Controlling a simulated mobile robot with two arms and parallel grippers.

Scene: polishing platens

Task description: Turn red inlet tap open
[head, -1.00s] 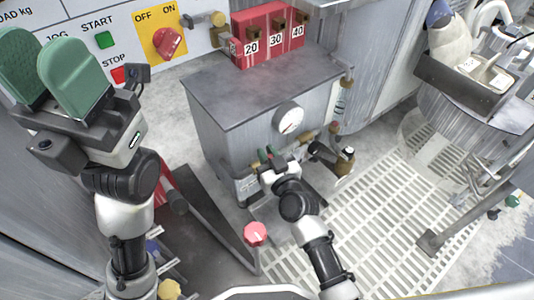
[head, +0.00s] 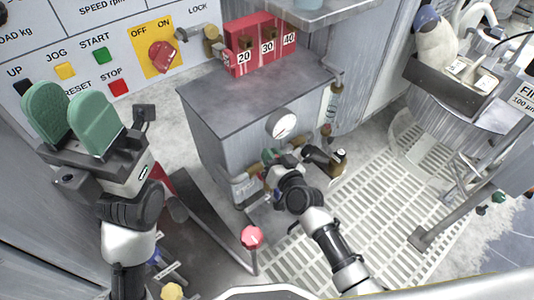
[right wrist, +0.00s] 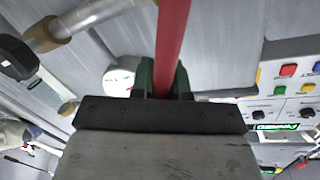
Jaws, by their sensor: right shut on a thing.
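The red inlet tap's handle (right wrist: 174,35) shows in the right wrist view as a long red bar running up from between the green fingers. My right gripper (right wrist: 166,78) is shut on it. In the head view my right gripper (head: 271,157) is at the front of the grey cabinet, just below the round gauge (head: 281,122). There the gripper and wrist hide most of the tap, so I cannot tell its angle. My left gripper (head: 70,112), with green pads, is open and empty at the left, in front of the control panel.
The grey cabinet (head: 240,95) carries a red block (head: 260,45) numbered 20, 30, 40. Brass-fitted pipework (head: 335,160) is close right of my right gripper. A pink-red knob (head: 252,237) stands in front. Floor grating (head: 370,210) lies to the right.

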